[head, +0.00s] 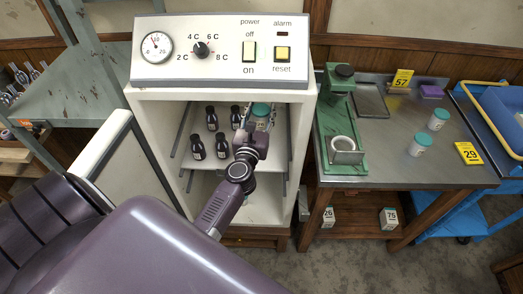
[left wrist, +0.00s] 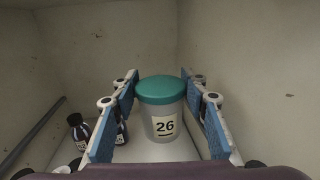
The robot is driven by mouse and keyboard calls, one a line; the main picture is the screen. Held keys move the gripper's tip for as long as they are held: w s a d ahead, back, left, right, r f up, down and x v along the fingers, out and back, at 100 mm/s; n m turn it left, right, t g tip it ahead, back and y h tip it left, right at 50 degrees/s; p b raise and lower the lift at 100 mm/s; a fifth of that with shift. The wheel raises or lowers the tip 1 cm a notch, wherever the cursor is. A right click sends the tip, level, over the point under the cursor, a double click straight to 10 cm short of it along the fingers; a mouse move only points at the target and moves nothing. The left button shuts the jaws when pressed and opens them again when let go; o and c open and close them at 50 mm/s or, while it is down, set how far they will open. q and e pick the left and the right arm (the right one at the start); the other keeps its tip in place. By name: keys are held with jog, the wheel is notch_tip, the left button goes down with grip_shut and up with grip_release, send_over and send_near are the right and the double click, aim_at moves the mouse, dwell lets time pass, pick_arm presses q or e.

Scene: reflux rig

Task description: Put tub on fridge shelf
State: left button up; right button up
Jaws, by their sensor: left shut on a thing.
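The tub (left wrist: 162,110), white with a teal lid and a label reading 26, is between the blue pads of my left gripper (left wrist: 160,118) in the left wrist view. The gripper is shut on it. In the head view the tub (head: 260,112) is inside the open fridge (head: 145,110), over the right part of the upper shelf (head: 188,158). It looks upright. My left gripper (head: 252,132) reaches in from the front and hides part of it. I cannot tell whether the tub's base touches the shelf. My right gripper is not in view.
Several dark bottles (head: 197,147) stand on the shelf left of the tub; some show in the left wrist view (left wrist: 79,129). The fridge door (head: 100,150) is open at left. A steel table (head: 385,160) at right holds a green device (head: 335,120) and two tubs (head: 420,145).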

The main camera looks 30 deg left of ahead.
aim_at(261, 125)
pick_arm(q)
notch_tip(261, 125, down, 7)
jog(key=b, duration=0.3)
jog(key=shift+b, duration=0.4)
notch_tip(261, 125, down, 10)
jog(key=b, duration=0.4)
jog(key=shift+r, duration=0.2)
jog(key=shift+f+b, duration=0.3)
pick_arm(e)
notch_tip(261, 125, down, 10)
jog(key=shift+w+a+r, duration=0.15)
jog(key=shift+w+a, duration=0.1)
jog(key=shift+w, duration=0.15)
pick_arm(q)
jog(key=shift+f, duration=0.1)
jog(key=shift+f, duration=0.15)
jog(key=o, duration=1.2)
jog(key=shift+c, duration=0.2)
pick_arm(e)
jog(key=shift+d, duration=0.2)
